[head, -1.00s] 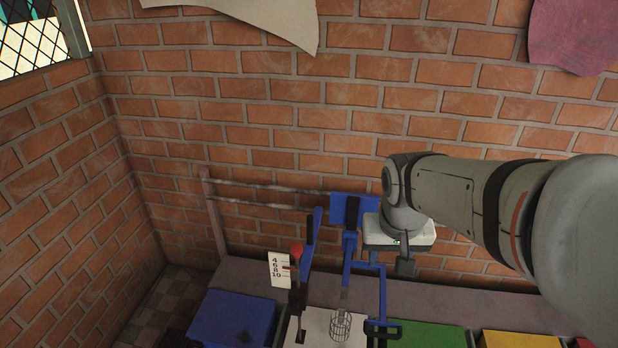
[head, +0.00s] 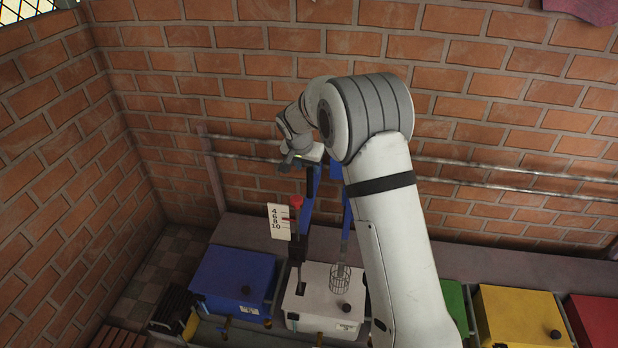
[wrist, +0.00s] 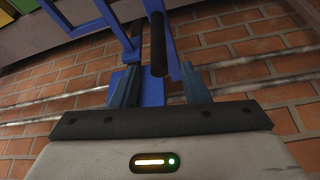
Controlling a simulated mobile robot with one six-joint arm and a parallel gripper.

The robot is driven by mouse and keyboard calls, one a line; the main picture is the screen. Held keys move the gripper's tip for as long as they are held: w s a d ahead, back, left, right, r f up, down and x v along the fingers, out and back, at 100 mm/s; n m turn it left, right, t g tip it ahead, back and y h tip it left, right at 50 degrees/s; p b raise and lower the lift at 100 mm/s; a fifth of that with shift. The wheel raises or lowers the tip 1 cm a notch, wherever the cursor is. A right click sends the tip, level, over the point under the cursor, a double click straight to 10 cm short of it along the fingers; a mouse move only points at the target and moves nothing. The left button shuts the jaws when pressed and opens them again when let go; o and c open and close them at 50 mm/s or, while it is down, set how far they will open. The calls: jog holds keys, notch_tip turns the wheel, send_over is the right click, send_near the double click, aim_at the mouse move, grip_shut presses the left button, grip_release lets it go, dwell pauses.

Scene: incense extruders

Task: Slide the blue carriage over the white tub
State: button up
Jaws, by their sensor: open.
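The blue carriage (head: 346,222) hangs from the wall rails, partly hidden behind my arm in the head view. Its wire cage (head: 340,280) shows against the top of the white tub (head: 318,318). My gripper (head: 287,163) is at rail height, to the left of the carriage's visible post. In the wrist view the gripper (wrist: 160,78) is open, with a black grip bar (wrist: 159,45) showing between its fingers. Blue framework (wrist: 120,78) lies beyond. I cannot tell whether the fingers touch anything.
A lever with a red knob (head: 296,203) and a number card (head: 279,221) stand by the white tub. A blue tub (head: 232,280) is to its left; green (head: 453,305), yellow (head: 525,320) and red (head: 597,320) tubs are to its right. Rails (head: 500,176) run along the brick wall.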

aim_at(311, 176)
jog(key=x, duration=0.7)
grip_shut()
dwell(0.4)
